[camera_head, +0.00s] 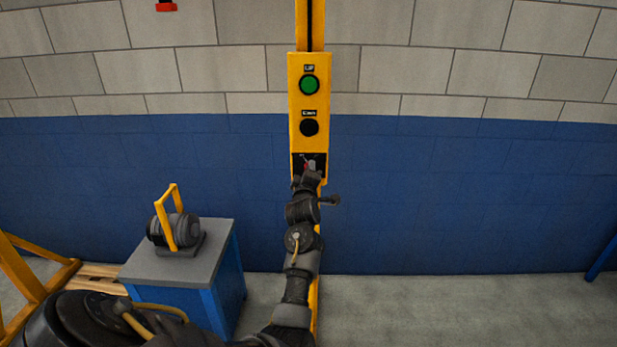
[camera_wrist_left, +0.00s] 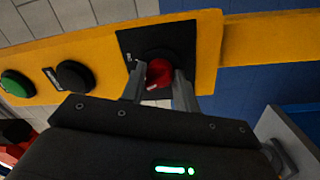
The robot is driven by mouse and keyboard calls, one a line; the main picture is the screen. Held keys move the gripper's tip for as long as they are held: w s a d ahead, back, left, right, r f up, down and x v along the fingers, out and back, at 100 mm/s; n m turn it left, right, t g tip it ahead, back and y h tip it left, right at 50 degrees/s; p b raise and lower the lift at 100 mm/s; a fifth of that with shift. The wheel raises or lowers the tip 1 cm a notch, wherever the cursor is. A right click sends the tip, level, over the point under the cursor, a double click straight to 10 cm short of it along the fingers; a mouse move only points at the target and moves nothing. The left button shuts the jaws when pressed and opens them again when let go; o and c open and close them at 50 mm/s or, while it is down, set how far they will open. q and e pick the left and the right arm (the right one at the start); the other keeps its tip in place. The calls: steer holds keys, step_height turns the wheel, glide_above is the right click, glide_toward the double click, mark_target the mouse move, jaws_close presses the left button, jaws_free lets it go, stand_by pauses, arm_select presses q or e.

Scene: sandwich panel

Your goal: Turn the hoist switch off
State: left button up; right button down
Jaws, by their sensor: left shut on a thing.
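The hoist switch is a red knob on a black plate near the bottom of a yellow control panel (camera_head: 294,130). In the left wrist view the red knob (camera_wrist_left: 159,73) sits between the two fingers of my left gripper (camera_wrist_left: 160,92), on the black plate (camera_wrist_left: 128,42). The fingers are shut on the knob. The switch's exact angle is hard to read. My right gripper is not in view.
Above the switch are a green button (camera_head: 309,85) and a black button (camera_head: 309,127). A blue cabinet with a grey top (camera_head: 143,266) stands at the lower left, bearing a motor-like unit (camera_head: 186,231) with a yellow handle. Floor (camera_head: 450,310) at the right is clear.

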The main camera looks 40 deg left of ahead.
arm_select(q)
steer(key=shift+f+n, duration=0.15)
steer(key=shift+n, duration=0.45)
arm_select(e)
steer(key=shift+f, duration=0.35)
arm_select(q)
steer(key=shift+b, duration=0.3)
steer(key=o, duration=1)
steer(key=shift+c, duration=0.2)
